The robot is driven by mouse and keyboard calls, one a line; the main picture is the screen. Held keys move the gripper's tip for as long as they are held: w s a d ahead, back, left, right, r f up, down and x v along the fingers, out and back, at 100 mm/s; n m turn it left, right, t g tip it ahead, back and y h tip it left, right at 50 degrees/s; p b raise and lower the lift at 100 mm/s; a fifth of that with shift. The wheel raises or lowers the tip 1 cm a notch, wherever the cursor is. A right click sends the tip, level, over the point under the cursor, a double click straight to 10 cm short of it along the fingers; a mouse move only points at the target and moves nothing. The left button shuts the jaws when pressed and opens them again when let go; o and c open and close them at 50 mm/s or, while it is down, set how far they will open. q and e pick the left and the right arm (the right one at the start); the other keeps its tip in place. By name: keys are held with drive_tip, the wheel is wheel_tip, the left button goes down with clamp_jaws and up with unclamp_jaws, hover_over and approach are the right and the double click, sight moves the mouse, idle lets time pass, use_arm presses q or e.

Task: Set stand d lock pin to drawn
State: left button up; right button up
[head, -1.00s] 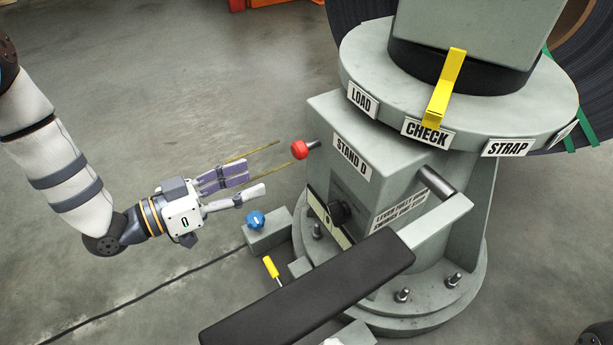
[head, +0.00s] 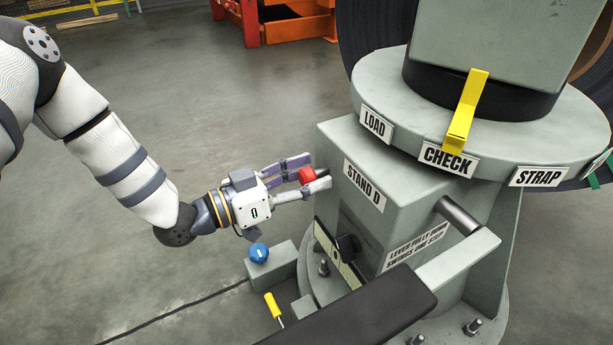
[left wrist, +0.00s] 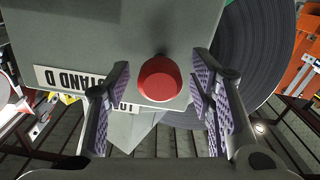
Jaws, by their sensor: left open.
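The lock pin's red knob (head: 307,175) sticks out from the left side of the grey stand labelled STAND D (head: 363,187), on a short dark shaft (head: 322,172). My left gripper (head: 308,174) is open, with its fingers on either side of the red knob. In the left wrist view the knob (left wrist: 160,79) sits between the two purple-padded fingers (left wrist: 160,95), with a gap visible on both sides. My right gripper does not show.
A yellow pointer (head: 465,110) rests at the CHECK label (head: 449,160) on the round turntable. A dark-padded bar (head: 355,315) crosses the front.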

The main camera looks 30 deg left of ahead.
use_arm(q)
clamp_jaws()
drive_tip(key=shift+p+v, duration=1.2)
drive_tip(key=shift+v, duration=1.05)
drive_tip(key=shift+f, duration=0.1)
unclamp_jaws()
drive_tip(key=shift+a, duration=0.1)
approach(300, 178)
drive_tip(key=v, duration=0.5)
drive_tip(key=shift+s+d, duration=0.2)
